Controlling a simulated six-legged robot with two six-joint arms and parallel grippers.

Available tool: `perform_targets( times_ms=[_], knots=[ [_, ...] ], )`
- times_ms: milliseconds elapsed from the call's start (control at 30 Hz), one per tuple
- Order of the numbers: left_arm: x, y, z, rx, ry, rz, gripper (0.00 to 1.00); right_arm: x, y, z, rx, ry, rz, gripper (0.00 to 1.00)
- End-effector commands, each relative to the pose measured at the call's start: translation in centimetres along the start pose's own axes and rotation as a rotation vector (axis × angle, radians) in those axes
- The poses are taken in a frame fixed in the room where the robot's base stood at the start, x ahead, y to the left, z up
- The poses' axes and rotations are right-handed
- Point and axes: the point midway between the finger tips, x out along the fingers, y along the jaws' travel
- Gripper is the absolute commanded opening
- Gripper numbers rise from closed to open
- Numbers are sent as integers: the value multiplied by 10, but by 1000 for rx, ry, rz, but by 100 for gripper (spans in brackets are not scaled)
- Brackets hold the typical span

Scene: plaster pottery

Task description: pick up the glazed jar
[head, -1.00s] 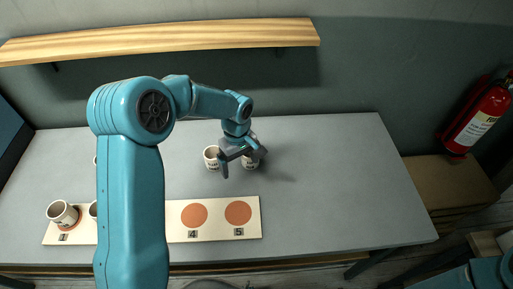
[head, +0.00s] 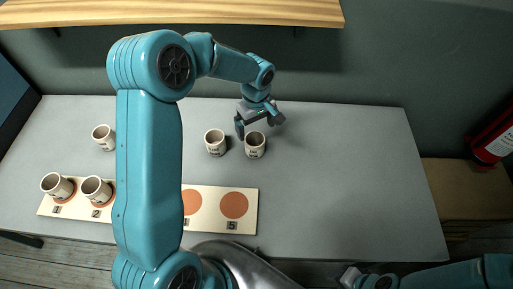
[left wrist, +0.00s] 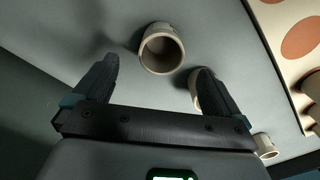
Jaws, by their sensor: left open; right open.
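Several pale cups or jars with dark labels stand in view; the labels are too small to read, so I cannot tell which is the glazed jar. One jar (head: 255,147) stands on the grey table just in front of my left gripper (head: 259,126), which is open and empty. In the left wrist view a jar (left wrist: 162,50) lies ahead, between the lines of the open fingers (left wrist: 150,85), apart from them. A second jar (head: 215,144) stands just left of it; a third (head: 104,139) is further left. My right gripper (head: 350,277) is at the bottom right, away from the jars.
A pale board (head: 248,221) with numbered orange circles lies along the table's front. My left arm hides part of the board. The grey table (head: 350,170) is clear on the right. A wooden shelf (head: 180,14) hangs behind.

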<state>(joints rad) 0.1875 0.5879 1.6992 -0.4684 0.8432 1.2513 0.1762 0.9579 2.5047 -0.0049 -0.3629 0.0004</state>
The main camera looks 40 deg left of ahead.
Motion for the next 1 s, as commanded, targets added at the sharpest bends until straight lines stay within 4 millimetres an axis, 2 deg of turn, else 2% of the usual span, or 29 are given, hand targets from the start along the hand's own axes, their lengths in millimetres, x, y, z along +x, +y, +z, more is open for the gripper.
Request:
perform_targets(
  times_ms=[33,100,433,700,933,967,1000],
  knots=[
    [19,-1,1,0,-2,-2,98,12,4,0,0,0,0,43],
    [30,-1,1,-1,-2,-1,98,17,6,0,-1,0,0,43],
    [52,2,-1,-1,-1,-1,98,24,9,-1,0,0,0,43],
    [95,3,-7,-1,-2,-1,98,37,14,-1,0,1,0,43],
    [96,4,-7,0,-1,1,98,36,13,-1,0,0,0,43],
    [96,4,-7,-1,-1,1,92,36,13,-1,0,1,0,43],
    [95,4,-7,-1,-1,1,79,36,13,-1,0,1,0,43]
  ],
)
